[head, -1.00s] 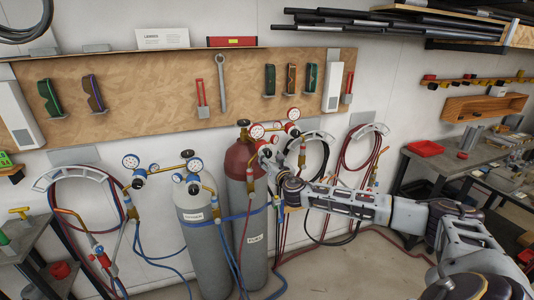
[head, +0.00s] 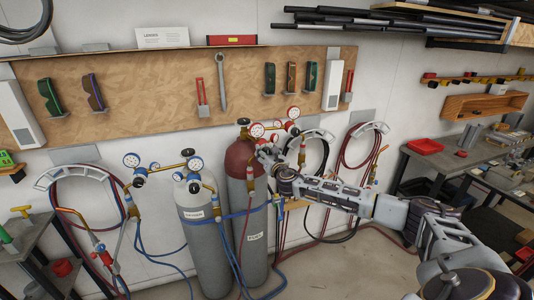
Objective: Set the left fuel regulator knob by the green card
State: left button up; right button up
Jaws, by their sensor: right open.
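The fuel cylinder (head: 255,245) stands upright against the wall, grey with a dark red top (head: 240,157). Its regulator has red-rimmed gauges (head: 256,130) above and to the right of the red top. My right gripper (head: 265,151) is open at this regulator, just below the gauges. The left fuel regulator knob cannot be made out; the gripper covers that area, and I cannot tell whether they touch. A small green item (head: 6,159) at the far left edge may be the green card, but it is too small to tell. My left gripper is not in view.
The oxygen cylinder (head: 205,250) with blue-rimmed gauges (head: 132,160) stands close on the left. Blue and red hoses hang around both cylinders. A workbench (head: 450,165) is at the right.

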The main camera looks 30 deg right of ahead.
jog(key=c, duration=1)
jog(key=shift+c, duration=0.2)
